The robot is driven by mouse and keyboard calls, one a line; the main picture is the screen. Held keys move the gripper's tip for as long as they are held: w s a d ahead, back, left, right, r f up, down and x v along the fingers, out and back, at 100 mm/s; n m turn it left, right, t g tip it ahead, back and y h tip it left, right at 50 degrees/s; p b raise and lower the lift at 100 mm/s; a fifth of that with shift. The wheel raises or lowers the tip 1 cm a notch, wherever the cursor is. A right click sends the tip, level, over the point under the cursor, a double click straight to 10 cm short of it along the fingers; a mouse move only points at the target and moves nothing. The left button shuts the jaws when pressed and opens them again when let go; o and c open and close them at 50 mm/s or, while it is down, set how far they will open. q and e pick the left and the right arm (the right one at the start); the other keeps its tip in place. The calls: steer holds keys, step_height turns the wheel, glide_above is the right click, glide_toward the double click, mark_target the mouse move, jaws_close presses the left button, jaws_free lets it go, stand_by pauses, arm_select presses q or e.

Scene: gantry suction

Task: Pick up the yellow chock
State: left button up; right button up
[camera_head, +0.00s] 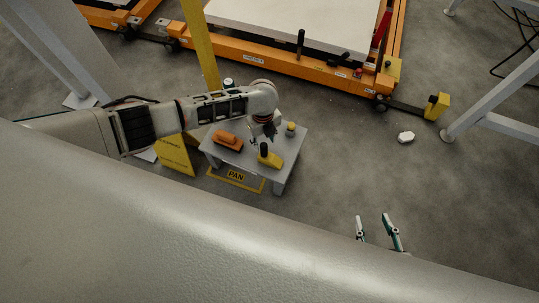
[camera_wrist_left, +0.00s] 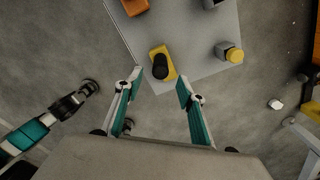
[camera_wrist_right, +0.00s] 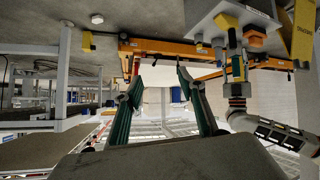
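The yellow chock (camera_head: 272,160) with a black upright handle lies near the front edge of a small grey table (camera_head: 238,158). In the left wrist view the chock (camera_wrist_left: 158,51) shows just beyond the fingertips, roughly centred between them. My left gripper (camera_head: 263,137) is above the table, close to the chock; its fingers (camera_wrist_left: 160,82) are spread apart with nothing between them, and I cannot see contact. My right gripper (camera_head: 377,226) is away from the table at the lower right; its fingers (camera_wrist_right: 159,64) are spread and empty.
An orange block (camera_head: 228,139) and a grey item with a yellow top (camera_head: 291,128) also stand on the table. A yellow post (camera_head: 200,45) rises behind. An orange cart (camera_head: 280,65) is at the back. Floor right of the table is mostly clear.

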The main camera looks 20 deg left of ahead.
mark_target(264, 146)
arm_select(q)
steer(key=f+b, duration=0.1)
steer(key=f, duration=0.1)
steer(key=f+b, duration=0.1)
steer(key=f, duration=0.2)
steer(key=shift+s+f, duration=0.2)
steer(key=shift+f, duration=0.05)
steer(key=shift+w, duration=0.1)
steer(key=shift+w+r, duration=0.15)
steer(key=shift+r, duration=0.05)
jaws_close()
